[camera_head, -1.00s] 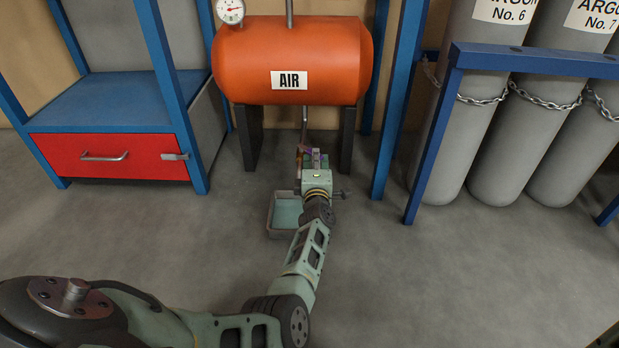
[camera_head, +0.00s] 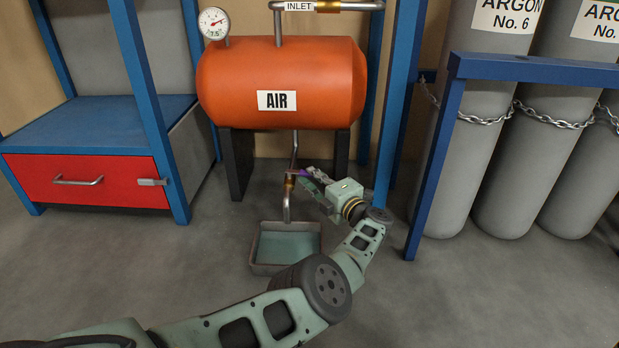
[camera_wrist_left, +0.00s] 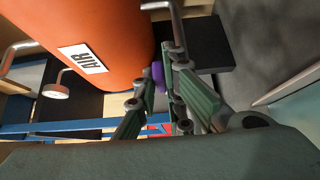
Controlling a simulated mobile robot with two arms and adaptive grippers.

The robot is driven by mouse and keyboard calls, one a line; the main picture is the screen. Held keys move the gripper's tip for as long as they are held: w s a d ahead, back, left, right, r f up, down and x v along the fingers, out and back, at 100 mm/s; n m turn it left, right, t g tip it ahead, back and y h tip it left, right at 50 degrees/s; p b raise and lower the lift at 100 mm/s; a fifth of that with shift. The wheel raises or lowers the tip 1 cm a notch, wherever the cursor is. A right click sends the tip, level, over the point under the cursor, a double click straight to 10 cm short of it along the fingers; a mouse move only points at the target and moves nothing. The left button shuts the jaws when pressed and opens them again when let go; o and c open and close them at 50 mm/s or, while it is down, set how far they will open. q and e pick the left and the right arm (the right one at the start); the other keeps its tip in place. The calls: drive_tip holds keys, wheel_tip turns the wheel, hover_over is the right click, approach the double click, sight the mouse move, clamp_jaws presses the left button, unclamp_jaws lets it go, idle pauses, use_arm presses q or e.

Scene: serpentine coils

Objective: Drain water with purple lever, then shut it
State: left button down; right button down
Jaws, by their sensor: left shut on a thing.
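The purple lever (camera_head: 298,173) sits on the brass valve (camera_head: 290,184) of the drain pipe under the orange AIR tank (camera_head: 330,85). It points to the right of the pipe. My left gripper (camera_head: 308,178) comes in from the right of the pipe and is shut on the lever's end. In the left wrist view a bit of the purple lever (camera_wrist_left: 158,72) shows between the green fingers (camera_wrist_left: 160,100). The pipe's outlet bends down over a grey tray (camera_head: 258,268) with a teal surface inside; I cannot make out flowing water. My right gripper is out of view.
A red drawer (camera_head: 95,183) under a blue shelf stands left. Blue frame posts (camera_head: 388,130) rise right of the tank. Chained grey argon cylinders (camera_head: 470,165) stand farther right. The tank's dark legs (camera_head: 236,165) flank the pipe.

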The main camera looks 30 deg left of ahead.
use_arm(q)
drive_tip(key=shift+w+a, duration=0.15)
idle(0.4)
drive_tip(key=c, duration=2.1)
unclamp_jaws()
drive_tip(key=shift+a, duration=0.1)
